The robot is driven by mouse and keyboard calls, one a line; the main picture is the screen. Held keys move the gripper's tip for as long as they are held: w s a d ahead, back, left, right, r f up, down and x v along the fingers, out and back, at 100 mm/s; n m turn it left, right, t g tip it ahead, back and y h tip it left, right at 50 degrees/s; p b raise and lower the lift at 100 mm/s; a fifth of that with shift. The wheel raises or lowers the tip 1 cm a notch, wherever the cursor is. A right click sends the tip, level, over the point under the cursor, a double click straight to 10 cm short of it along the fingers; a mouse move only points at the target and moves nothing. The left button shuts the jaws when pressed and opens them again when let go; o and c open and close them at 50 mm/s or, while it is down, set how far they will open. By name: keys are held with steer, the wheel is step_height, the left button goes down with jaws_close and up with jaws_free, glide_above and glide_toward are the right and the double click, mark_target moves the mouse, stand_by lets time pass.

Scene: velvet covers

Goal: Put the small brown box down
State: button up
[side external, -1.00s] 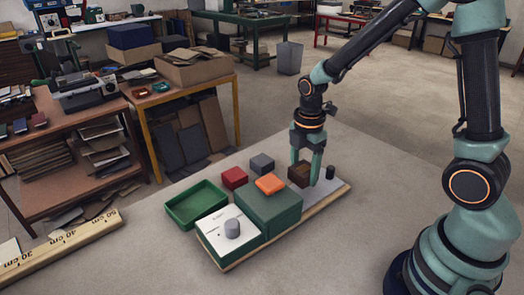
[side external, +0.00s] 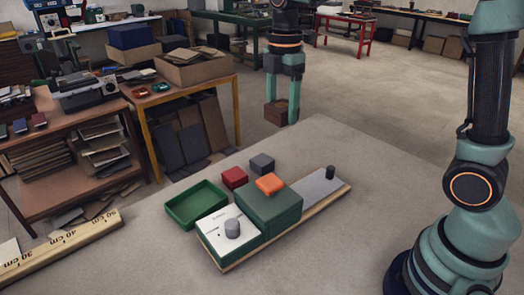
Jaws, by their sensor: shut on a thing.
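The small brown box (side external: 277,113) is held between the green fingers of my gripper (side external: 282,108). My gripper is shut on it and hangs high, near the far edge of the grey table in the picture. The box looks clear of the surface; the exact height cannot be told from this one view.
On the grey table (side external: 350,240) stands a board with a green block (side external: 270,215), a white panel with a grey knob (side external: 232,229), a grey plate (side external: 318,184) and a dark peg (side external: 331,172). An orange block (side external: 270,184) sits on the green block. Red (side external: 234,177) and dark grey (side external: 262,163) blocks and a green tray (side external: 186,210) lie nearby.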

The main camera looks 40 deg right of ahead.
steer(key=w+a, duration=0.7)
steer(key=a, duration=0.1)
steer(key=n, duration=0.2)
glide_above(197, 206)
step_height(197, 206, down, 4)
steer(key=r, duration=0.1)
step_height(197, 206, down, 20)
steer(key=shift+s+f, duration=0.1)
steer(key=shift+f, duration=0.1)
steer(key=o, duration=1.2)
steer(key=shift+f, duration=0.15)
